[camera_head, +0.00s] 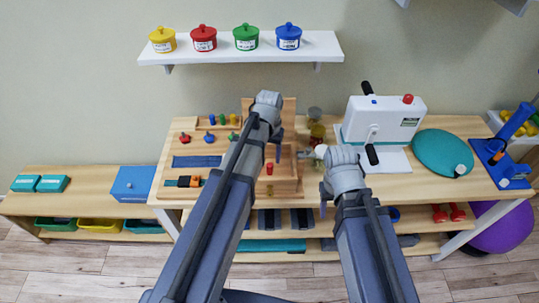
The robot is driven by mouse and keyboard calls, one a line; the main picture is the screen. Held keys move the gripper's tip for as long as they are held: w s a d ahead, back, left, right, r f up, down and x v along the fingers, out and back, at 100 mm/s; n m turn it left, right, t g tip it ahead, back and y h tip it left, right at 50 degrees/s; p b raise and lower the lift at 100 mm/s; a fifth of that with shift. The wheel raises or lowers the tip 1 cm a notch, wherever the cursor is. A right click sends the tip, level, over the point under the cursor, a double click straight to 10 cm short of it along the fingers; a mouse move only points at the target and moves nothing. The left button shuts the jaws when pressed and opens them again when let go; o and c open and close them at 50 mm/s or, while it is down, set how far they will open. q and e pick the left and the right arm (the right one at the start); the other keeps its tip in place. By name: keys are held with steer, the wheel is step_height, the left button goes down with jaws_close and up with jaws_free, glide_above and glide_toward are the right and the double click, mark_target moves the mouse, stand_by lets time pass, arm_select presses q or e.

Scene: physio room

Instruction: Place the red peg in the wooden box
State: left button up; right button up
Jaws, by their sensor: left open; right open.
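The wooden box (298,186) is at the middle of the table, its front wall and right side visible and its raised lid (289,106) behind. A small red peg (270,168) shows at the box's left part, just below my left gripper. It looks upright within the box's outline; I cannot tell whether it touches the floor of the box. My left gripper (277,152) is open above the box, its fingers partly hidden by its own wrist.
A wooden board (186,160) with knobs and several small pegs lies left of the box. A white crank machine (383,120) and a teal cushion (442,153) stand to the right. A shelf (240,50) with lidded jars hangs above. Cups (316,130) stand behind my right gripper.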

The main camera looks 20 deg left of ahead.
mark_target(269, 165)
arm_select(q)
step_height(269, 165, up, 5)
steer(key=p, duration=0.4)
steer(key=s+d+m, duration=0.1)
steer(key=s+d, duration=0.4)
steer(key=s, duration=0.2)
steer(key=s+d+m+y, duration=0.1)
steer(key=s+d+m, duration=0.1)
steer(key=s+d, duration=0.3)
steer(key=s, duration=0.3)
steer(key=shift+s+d+r, duration=0.15)
steer(key=shift+d+r, duration=0.05)
steer(key=shift+d, duration=0.2)
